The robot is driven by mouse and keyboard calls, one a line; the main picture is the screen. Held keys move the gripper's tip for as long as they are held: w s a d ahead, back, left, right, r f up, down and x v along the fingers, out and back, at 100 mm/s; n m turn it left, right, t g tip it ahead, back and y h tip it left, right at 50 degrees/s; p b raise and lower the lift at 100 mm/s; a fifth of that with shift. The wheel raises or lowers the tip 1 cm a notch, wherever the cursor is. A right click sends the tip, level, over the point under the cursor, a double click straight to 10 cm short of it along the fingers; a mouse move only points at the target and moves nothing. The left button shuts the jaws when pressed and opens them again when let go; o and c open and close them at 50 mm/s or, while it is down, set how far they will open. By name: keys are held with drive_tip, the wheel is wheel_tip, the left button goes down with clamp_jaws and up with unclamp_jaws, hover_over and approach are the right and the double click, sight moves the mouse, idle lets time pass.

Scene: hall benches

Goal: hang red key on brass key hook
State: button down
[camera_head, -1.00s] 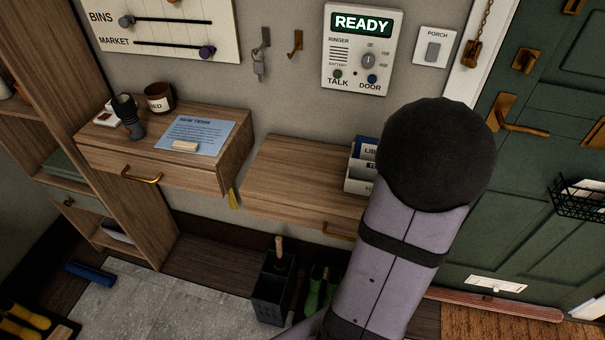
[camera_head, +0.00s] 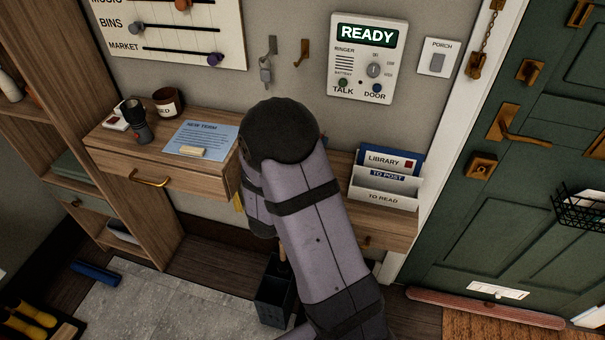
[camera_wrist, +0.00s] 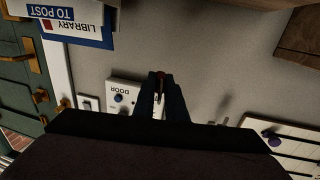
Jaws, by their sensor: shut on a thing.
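The brass key hook (camera_head: 301,51) is on the wall left of the intercom in the head view, with nothing on it. My gripper (camera_wrist: 161,84) shows in the wrist view, shut on a small dark reddish piece between its fingertips, the red key (camera_wrist: 161,76). Most of the key is hidden by the fingers. In the head view my arm hides the gripper and the key. The fingertips appear in front of bare wall and apart from the hook.
A grey hook (camera_head: 272,45) holding grey keys (camera_head: 265,72) is just left of the brass one. The intercom (camera_head: 362,62) is to the right. A letter rack (camera_head: 384,195) and a drawer shelf (camera_head: 150,160) stand below. The green door (camera_head: 525,200) is at the right.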

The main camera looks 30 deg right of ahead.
drive_tip(key=w+a+f+n+t+y, duration=0.2)
drive_tip(key=w+a, duration=0.1)
drive_tip(key=a, duration=0.4)
drive_tip(key=shift+s+f, duration=0.1)
drive_tip(key=shift+f, duration=2.85)
drive_tip(key=shift+f, duration=0.1)
drive_tip(key=shift+f+p, duration=0.35)
drive_tip(key=shift+f, duration=1.65)
drive_tip(key=shift+f, duration=0.15)
drive_tip(key=shift+f, duration=0.15)
drive_tip(key=c, duration=1.8)
unclamp_jaws()
